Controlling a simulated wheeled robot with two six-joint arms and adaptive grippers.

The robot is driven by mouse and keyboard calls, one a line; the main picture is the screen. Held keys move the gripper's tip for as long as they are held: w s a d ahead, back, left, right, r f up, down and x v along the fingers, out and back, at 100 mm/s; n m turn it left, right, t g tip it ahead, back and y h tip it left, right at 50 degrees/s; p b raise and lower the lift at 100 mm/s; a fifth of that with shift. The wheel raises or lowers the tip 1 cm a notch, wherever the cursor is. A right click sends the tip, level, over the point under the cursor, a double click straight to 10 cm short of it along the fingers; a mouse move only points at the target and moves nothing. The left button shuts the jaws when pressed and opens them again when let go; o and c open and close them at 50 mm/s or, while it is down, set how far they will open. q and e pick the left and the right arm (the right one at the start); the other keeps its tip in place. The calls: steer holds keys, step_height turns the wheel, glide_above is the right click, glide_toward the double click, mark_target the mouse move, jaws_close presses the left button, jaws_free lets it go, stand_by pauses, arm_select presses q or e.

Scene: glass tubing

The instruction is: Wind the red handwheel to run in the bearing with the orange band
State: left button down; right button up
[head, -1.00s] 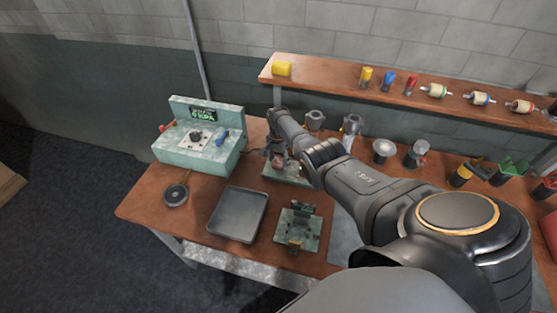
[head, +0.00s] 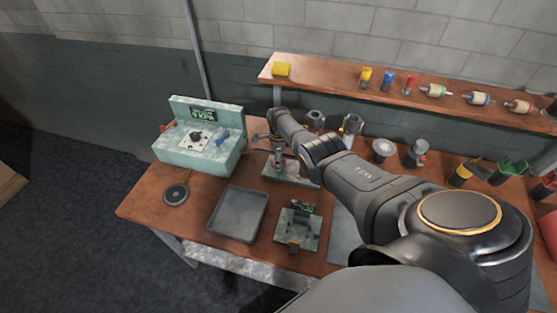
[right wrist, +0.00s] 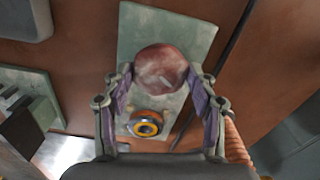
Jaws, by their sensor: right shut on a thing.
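The red handwheel (right wrist: 161,69) is a round, worn, dull red knob above a pale green base plate (right wrist: 140,25) in the right wrist view. My right gripper (right wrist: 161,80) has its two fingers on opposite sides of the handwheel and is shut on it. Below the wheel in that view, a dark round bearing with an orange band (right wrist: 147,124) sits between the finger links. In the head view my right gripper (head: 274,143) is over the green press base (head: 285,172), and my arm hides part of it. My left gripper is not in view.
A grey tray (head: 238,212) and a second green fixture (head: 297,228) stand in front. A pale green gauge box (head: 200,150) and a round dark pad (head: 176,194) are to the left. A wooden shelf (head: 330,72) with several small parts runs behind.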

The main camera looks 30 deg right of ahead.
steer(key=m, duration=0.4)
steer(key=shift+m, duration=2.2)
steer(key=o, duration=1.1)
steer(key=shift+w+r, duration=0.15)
steer(key=shift+r, duration=0.5)
step_height(320, 180, up, 11)
steer(key=shift+f, duration=0.15)
